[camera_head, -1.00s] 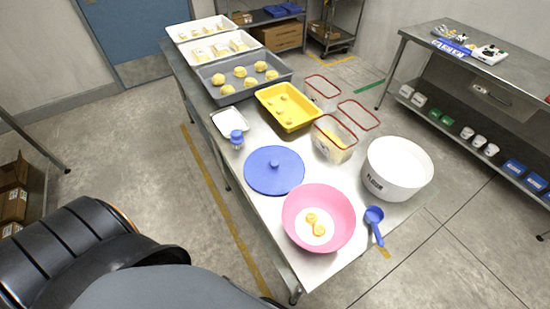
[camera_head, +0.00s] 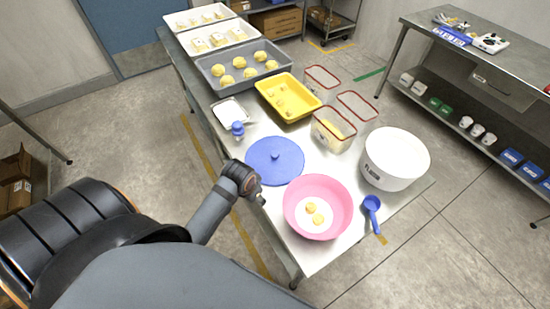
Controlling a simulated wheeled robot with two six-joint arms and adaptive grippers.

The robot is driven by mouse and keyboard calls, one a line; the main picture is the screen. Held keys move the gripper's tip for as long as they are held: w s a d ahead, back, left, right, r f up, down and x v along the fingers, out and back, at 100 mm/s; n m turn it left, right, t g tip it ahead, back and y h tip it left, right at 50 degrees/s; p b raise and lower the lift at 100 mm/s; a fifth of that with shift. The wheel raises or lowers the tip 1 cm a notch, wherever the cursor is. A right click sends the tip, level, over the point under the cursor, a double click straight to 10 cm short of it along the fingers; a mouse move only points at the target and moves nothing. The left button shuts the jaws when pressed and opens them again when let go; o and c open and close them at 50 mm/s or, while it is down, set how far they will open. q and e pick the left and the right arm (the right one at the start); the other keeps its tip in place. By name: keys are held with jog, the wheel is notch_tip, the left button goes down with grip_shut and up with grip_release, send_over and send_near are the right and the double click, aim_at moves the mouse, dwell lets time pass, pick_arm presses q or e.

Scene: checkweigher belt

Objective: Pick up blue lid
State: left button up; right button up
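The blue lid (camera_head: 277,160) is a round flat disc with a small knob in its middle. It lies on the steel table (camera_head: 262,210), behind the pink bowl (camera_head: 318,231). My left gripper (camera_head: 261,200) is at the end of the arm coming in from the left, near the table's left edge, just in front of and left of the lid. My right gripper is out of view.
The pink bowl holds a white content with yellow yolks. A white tub (camera_head: 394,160) and blue scoop (camera_head: 372,210) are at right. Red-rimmed clear containers (camera_head: 333,128), a yellow tray (camera_head: 289,97), a small blue-topped item (camera_head: 238,130) and dough trays (camera_head: 240,70) stand farther back.

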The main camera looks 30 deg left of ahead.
pick_arm(q)
jog(key=w+m, duration=0.1)
jog(key=w, duration=0.2)
jog(key=w+a+r+m, duration=0.1)
jog(key=w, duration=0.2)
jog(key=w+r+g, duration=0.1)
jog(key=w, duration=0.2)
jog(key=shift+w+a+m+h, duration=0.3)
jog(key=shift+m, duration=0.1)
jog(key=w+a+r+m+g+h, duration=0.1)
jog(key=w+a+r+m, duration=0.15)
jog(key=w+r, duration=0.5)
jog(key=p, duration=0.1)
send_over(275, 154)
jog(key=s, duration=0.1)
jog(key=shift+m, duration=0.35)
jog(key=f, duration=0.5)
jog(key=shift+a, duration=0.3)
jog(key=shift+f, duration=0.3)
jog(key=shift+w+f+p, duration=0.1)
jog(key=shift+f+p, duration=0.15)
jog(key=shift+p, duration=0.1)
jog(key=f, duration=0.2)
jog(key=f+p, duration=0.1)
jog(key=shift+w+d+f, duration=0.15)
jog(key=shift+w+f, duration=0.2)
jog(key=shift+f, duration=0.05)
jog(key=shift+w+f, duration=0.1)
jog(key=shift+f, duration=0.3)
grip_shut()
